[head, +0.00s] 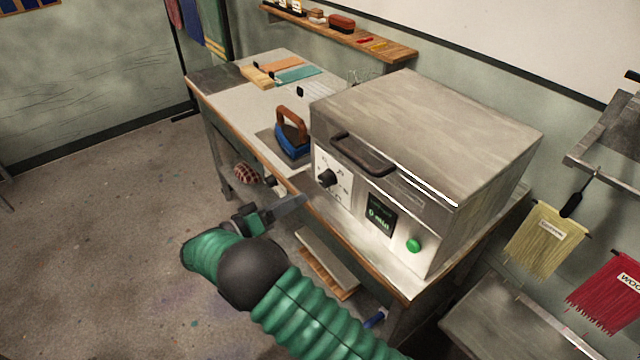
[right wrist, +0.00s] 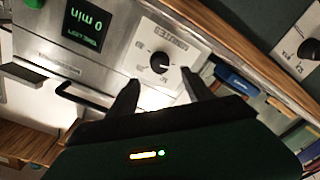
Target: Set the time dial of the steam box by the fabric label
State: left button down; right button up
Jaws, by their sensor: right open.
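The steam box (head: 430,130) is a grey metal box with a black lid handle (head: 362,155). Its time dial (head: 327,178) is a black knob on a white plate, left of a dark display (head: 380,214) showing 0 min in green. In the right wrist view, the picture is turned over; the dial (right wrist: 160,63) and the display (right wrist: 90,24) show there too. My right gripper (head: 288,203) is open and empty, in front of and below the dial. Its fingertips (right wrist: 160,88) are apart from the knob, one on each side in the picture. My left gripper is out of view.
A green button (head: 413,246) sits on the box front. A blue iron (head: 291,138) stands left of the box, with cloth swatches (head: 297,74) behind. The floor at left is clear.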

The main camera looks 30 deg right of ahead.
aim_at(323, 183)
jog(key=d, duration=0.6)
jog(key=w+d, duration=0.1)
jog(key=d, duration=0.2)
jog(key=shift+w+d, duration=0.1)
jog(key=shift+d, duration=0.3)
jog(key=shift+a, duration=0.1)
jog(key=shift+c, duration=1.3)
grip_shut()
